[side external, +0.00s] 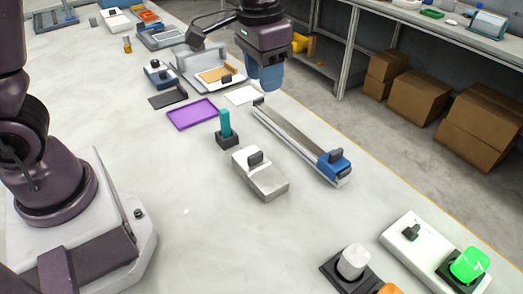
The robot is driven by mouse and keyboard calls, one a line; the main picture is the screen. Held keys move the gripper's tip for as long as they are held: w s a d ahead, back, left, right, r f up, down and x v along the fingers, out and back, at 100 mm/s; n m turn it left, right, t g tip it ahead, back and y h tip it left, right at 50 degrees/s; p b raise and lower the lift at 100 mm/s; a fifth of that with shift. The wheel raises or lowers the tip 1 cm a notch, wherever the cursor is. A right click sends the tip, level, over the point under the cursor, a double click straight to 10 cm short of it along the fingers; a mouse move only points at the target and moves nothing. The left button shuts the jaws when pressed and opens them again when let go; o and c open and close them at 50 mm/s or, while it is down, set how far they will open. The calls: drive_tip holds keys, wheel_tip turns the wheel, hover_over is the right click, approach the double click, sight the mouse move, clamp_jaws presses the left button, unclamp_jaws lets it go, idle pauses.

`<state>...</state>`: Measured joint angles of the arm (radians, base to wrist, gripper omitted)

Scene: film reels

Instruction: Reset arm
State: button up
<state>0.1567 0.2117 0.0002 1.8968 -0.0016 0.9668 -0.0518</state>
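My gripper (268,75) hangs at the top centre, above the far part of the white table (190,211). Its blue fingers point down near the table's right edge. I cannot tell from this view whether the fingers are apart or together, and no held object shows clearly. A white box (398,236) at the lower right carries a small black switch (411,232) and a lit green button (469,265). A white knob (353,261) on a black base stands left of it.
Several devices stand farther back. Cardboard boxes (420,99) sit beyond the right edge.

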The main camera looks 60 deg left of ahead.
drive_tip(key=s+a+r+t, duration=0.2)
drive_tip(key=s+a+r, duration=0.1)
drive_tip(key=s, duration=0.5)
drive_tip(key=s+a+r+n+t, duration=0.1)
drive_tip(key=s+r, duration=0.3)
drive_tip(key=s, duration=0.5)
drive_tip(key=shift+a+r+t, duration=0.2)
drive_tip(key=shift+a+t, duration=0.7)
drive_tip(key=shift+s, duration=0.1)
